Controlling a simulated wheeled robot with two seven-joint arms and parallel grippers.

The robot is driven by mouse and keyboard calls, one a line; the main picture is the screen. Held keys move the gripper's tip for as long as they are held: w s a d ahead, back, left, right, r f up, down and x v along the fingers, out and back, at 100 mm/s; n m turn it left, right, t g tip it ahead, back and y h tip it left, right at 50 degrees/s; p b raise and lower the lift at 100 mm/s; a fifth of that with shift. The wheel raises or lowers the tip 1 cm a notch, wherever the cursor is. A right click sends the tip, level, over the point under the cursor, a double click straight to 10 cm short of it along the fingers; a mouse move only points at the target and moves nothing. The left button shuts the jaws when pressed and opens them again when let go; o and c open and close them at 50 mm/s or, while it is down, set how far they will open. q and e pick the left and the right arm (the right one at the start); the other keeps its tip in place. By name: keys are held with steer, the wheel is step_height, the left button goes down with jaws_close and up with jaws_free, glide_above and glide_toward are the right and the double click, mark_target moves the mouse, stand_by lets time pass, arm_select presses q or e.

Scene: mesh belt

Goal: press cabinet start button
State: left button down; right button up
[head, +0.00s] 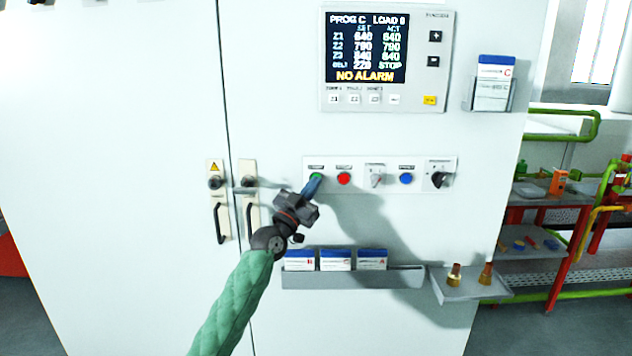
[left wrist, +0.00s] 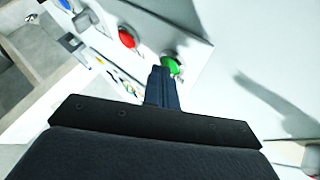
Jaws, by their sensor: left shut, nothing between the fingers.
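The green start button (head: 316,177) is at the left end of a white button strip on the cabinet (head: 120,120). My left gripper (head: 314,184) is shut and empty, with its fingertips at the green button's lower edge in the head view. In the left wrist view the shut fingers (left wrist: 162,82) point at the green button (left wrist: 173,65) and overlap its lower left side. I cannot tell whether they touch it. A red button (head: 344,179) sits just right of the green one and also shows in the left wrist view (left wrist: 127,37). My right gripper is not in view.
Right of the red button are a selector switch (head: 376,178), a blue button (head: 406,179) and a black rotary switch (head: 438,180). A card rack (head: 350,278) and a small shelf (head: 470,288) project below.

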arm_select(q)
steer(key=shift+s, duration=0.1)
stand_by(0.5)
steer(key=shift+s+p, duration=0.5)
steer(key=shift+s, duration=0.25)
steer(key=s+p, duration=0.2)
steer(key=s, duration=0.3)
steer(key=shift+p, duration=0.4)
steer(key=shift+f, duration=0.1)
